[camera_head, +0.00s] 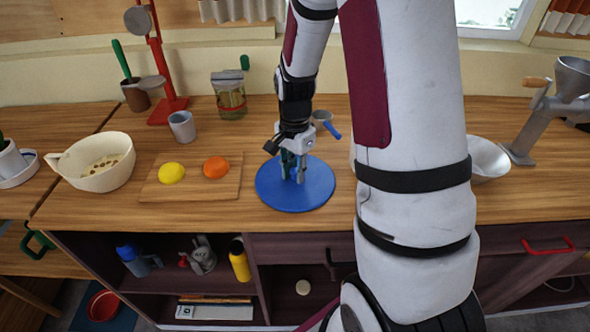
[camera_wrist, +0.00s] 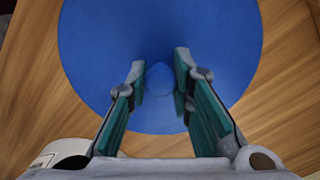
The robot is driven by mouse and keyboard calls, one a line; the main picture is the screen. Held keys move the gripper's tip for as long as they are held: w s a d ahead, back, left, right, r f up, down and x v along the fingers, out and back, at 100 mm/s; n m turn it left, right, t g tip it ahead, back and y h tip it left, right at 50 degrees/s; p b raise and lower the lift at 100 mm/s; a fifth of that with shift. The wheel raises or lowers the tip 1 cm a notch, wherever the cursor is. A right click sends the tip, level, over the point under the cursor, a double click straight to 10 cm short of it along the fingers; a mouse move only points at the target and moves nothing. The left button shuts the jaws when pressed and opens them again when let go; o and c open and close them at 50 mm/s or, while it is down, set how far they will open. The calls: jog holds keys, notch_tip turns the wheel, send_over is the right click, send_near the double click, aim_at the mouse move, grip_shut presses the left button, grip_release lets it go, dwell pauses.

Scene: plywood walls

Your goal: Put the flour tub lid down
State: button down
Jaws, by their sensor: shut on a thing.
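The flour tub lid is a round blue disc (camera_head: 318,188) with a small knob at its middle. It lies level at the wooden counter's surface, right of the cutting board; I cannot tell if a thin gap remains beneath it. My gripper (camera_head: 293,172) points down over the lid's middle and is shut on its knob. In the wrist view the lid (camera_wrist: 95,55) fills the upper middle, and the fingers of my gripper (camera_wrist: 160,80) stand on both sides of the knob. My arm hides part of the counter to the right of the lid.
A cutting board (camera_head: 155,193) with a yellow (camera_head: 171,173) and an orange fruit (camera_head: 216,167) lies left of the lid. Counter shows bare around the lid.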

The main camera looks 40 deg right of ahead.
aim_at(295, 170)
jog(key=c, duration=1.4)
grip_release()
jog(key=shift+f, duration=0.1)
notch_tip(295, 170, up, 12)
jog(key=shift+s+a+r+n+t, duration=0.75)
jog(key=shift+s+a+r+n, duration=1.3)
jog(key=shift+s+n, duration=0.85)
jog(key=shift+s+a+r+n+t, duration=0.8)
jog(key=shift+s+a+r+n, duration=1.3)
jog(key=shift+s, duration=1.2)
jog(key=shift+s+a+r+n+t, duration=0.75)
jog(key=shift+s+a+r+n, duration=0.95)
jog(key=shift+s+a+n, duration=1)
jog(key=shift+s+d, duration=0.35)
jog(key=shift+s, duration=0.05)
